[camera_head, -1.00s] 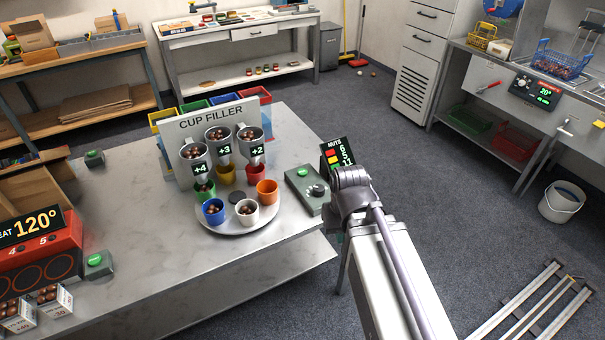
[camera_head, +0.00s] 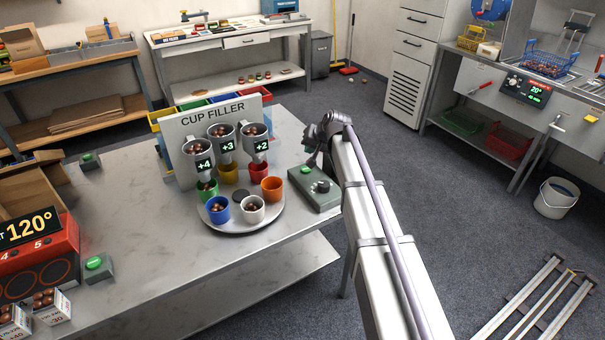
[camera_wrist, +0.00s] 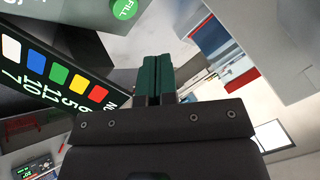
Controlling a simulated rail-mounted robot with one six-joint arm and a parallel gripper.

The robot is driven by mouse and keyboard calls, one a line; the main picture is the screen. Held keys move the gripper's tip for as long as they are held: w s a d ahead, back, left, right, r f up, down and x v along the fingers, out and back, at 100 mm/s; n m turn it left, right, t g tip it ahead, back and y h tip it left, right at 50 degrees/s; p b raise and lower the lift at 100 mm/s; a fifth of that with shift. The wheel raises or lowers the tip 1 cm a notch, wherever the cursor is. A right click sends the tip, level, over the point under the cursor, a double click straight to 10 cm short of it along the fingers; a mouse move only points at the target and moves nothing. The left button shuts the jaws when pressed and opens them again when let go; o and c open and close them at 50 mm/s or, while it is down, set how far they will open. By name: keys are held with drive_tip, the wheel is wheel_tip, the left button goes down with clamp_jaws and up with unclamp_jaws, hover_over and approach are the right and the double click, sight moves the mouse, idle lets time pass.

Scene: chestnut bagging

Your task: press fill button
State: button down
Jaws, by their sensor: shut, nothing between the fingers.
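The fill control box (camera_head: 325,203) stands at the table's right edge, with a green button (camera_head: 306,170) and a dark knob (camera_head: 321,187) on top. In the wrist view the round green button marked FILL (camera_wrist: 125,8) shows at the top edge, beyond my fingertips. My gripper (camera_wrist: 158,62) is shut and empty, its dark green fingers together. In the head view my wrist is just behind and above the box; the fingertips are small there and contact cannot be told. The cup filler (camera_head: 212,113) has three hoppers of nuts above a round tray (camera_head: 232,228) of coloured cups.
The nuts display (camera_wrist: 60,75) with coloured squares is close on the left in the wrist view; my arm hides it in the head view. Another green-button box (camera_head: 97,268) stands by the red 120° oven (camera_head: 40,262). The marble table (camera_head: 130,190) has clear room left of the tray.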

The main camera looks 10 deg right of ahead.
sight(306, 170)
drive_tip(key=w, duration=0.1)
drive_tip(key=w+r+t, duration=0.1)
drive_tip(key=w, duration=0.1)
drive_tip(key=shift+w+a+r+m+t, duration=0.1)
drive_tip(key=shift+r+m+t, duration=0.2)
drive_tip(key=shift+m, duration=0.1)
drive_tip(key=shift+f, duration=0.15)
wheel_tip(306, 170, down, 8)
drive_tip(key=b, duration=0.8)
drive_tip(key=shift+f+b, duration=0.25)
drive_tip(key=shift+b, duration=0.15)
idle(0.9)
drive_tip(key=shift+f+b, duration=0.4)
drive_tip(key=shift+f, duration=0.05)
